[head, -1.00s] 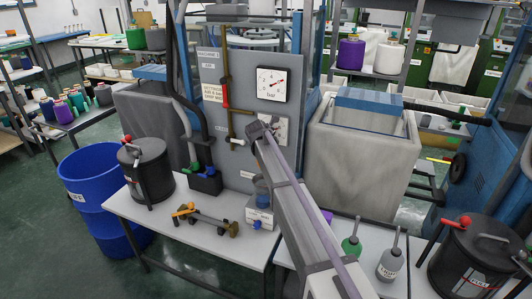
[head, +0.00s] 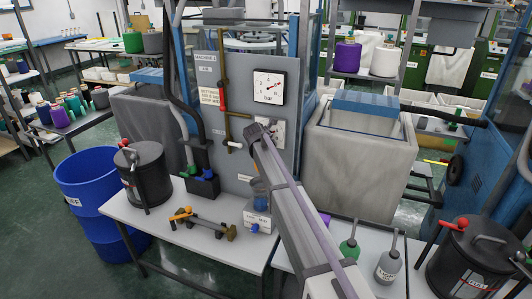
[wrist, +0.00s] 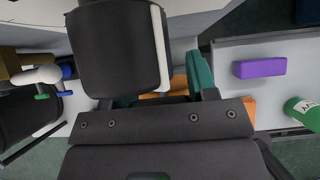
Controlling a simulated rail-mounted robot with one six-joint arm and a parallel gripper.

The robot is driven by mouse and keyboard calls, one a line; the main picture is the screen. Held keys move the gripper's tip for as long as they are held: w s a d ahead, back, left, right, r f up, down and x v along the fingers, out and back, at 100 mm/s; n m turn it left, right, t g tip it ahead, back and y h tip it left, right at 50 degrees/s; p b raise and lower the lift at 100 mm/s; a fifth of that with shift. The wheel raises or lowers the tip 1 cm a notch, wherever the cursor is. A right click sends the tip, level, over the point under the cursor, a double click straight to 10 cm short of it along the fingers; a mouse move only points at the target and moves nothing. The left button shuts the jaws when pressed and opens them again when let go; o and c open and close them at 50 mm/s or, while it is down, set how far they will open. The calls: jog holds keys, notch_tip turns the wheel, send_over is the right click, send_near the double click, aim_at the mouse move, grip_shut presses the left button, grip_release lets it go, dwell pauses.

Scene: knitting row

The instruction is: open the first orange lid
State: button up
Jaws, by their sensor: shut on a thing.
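In the wrist view, an orange surface (wrist: 178,84), which looks like the orange lid, shows between and below the dark and teal parts of my gripper (wrist: 160,100). My gripper is shut on it. A dark rounded part covers much of the grip, so the lid's outline and how far it is tilted are hidden. In the head view my arm reaches from the lower right toward the grey machine panel (head: 235,160). It hides the gripper's fingertips and the lid there.
A white bench (head: 155,215) holds a black lidded pot (head: 145,172), brass-and-orange fittings (head: 203,222) and a small labelled box (head: 257,222). A blue barrel (head: 90,190) stands left. Green and grey bottles (head: 349,250) and a black pot (head: 470,260) stand right.

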jog(key=shift+d+f, duration=0.1)
dwell(0.4)
jog(key=o, duration=0.9)
jog(key=shift+o, duration=1.4)
jog(key=shift+w+d+f, duration=0.1)
jog(key=shift+w, duration=0.05)
jog(key=shift+o, duration=0.6)
jog(key=p+v, duration=0.8)
jog(key=v, duration=0.3)
jog(key=shift+p, duration=0.3)
